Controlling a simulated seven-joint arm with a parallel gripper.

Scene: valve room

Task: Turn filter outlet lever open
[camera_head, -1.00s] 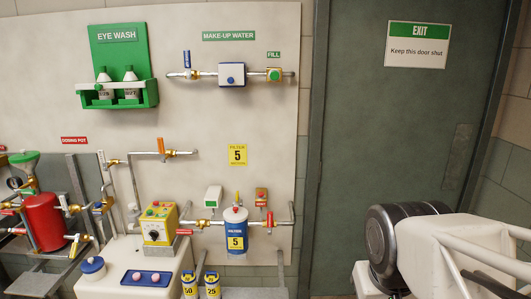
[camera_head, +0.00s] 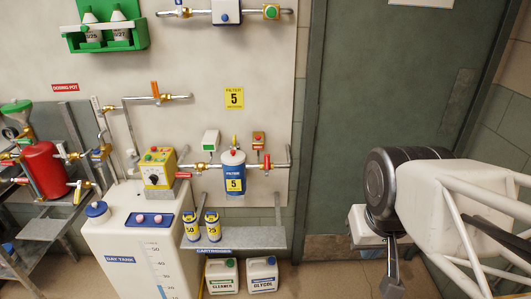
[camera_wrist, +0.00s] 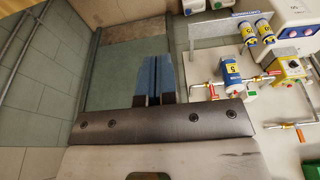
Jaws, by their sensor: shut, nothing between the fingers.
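The blue filter housing (camera_head: 234,174), marked with a yellow 5, sits in the pipe run low on the wall panel. A valve with a red lever (camera_head: 267,161) is just right of it; this lever points down across the pipe. Left of the filter is a brass valve (camera_head: 201,167), with a red handle (camera_head: 183,175) near it. No outlet label is readable. The wrist view shows the filter (camera_wrist: 232,72) from a turned angle, right of my gripper. My gripper (camera_wrist: 152,60) has its blue fingers together and empty, well away from the levers.
A yellow control box (camera_head: 157,168) stands left of the filter. A grey shelf (camera_head: 255,238) with two small cartridges (camera_head: 212,225) is below. A white tank (camera_head: 130,250) fills the lower left. The green door (camera_head: 390,80) is at right. Space before the filter looks free.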

